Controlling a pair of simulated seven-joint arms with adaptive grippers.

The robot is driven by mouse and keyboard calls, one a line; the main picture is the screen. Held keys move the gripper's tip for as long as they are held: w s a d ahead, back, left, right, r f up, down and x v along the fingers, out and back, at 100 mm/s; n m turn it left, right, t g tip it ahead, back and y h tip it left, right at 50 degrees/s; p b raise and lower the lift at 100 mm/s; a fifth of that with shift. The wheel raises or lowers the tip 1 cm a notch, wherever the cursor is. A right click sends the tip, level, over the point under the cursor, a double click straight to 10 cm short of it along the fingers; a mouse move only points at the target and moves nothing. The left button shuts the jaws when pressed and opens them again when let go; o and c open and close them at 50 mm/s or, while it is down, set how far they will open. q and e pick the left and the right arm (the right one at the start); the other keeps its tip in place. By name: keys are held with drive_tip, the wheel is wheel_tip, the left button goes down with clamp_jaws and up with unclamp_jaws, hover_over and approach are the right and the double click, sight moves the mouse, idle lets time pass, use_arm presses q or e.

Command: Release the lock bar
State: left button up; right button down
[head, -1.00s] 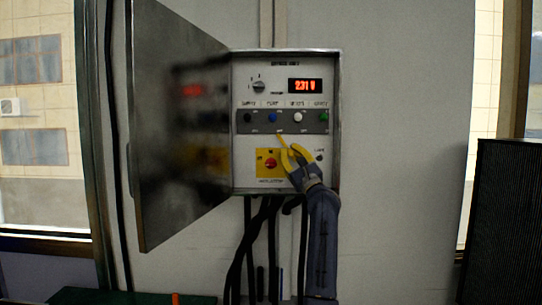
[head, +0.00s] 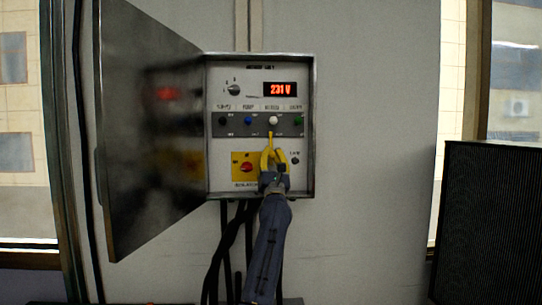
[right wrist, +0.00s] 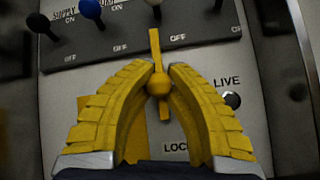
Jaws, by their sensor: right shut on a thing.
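The lock bar is a thin yellow bar with a round knob (right wrist: 158,84). In the right wrist view it stands almost upright, its upper end just below the white switch (right wrist: 153,3). In the head view the bar's upper end (head: 270,138) also shows under the white switch (head: 272,121). My right gripper (head: 272,158) has its yellow fingers closed around the knob. In the right wrist view its fingertips (right wrist: 162,72) are on both sides of the bar. My left gripper is not in view.
The grey control box (head: 310,130) has its door (head: 150,130) swung open to the left. A red isolator knob (head: 246,167) on a yellow plate sits left of my gripper. Black, blue and green switches flank the white one. The display (head: 281,90) reads 231 V. Cables hang below.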

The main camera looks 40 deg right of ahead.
drive_tip(key=shift+w+a, duration=0.1)
idle(0.3)
drive_tip(key=c, duration=1.1)
unclamp_jaws()
drive_tip(key=shift+c, duration=0.2)
drive_tip(key=v, duration=1.2)
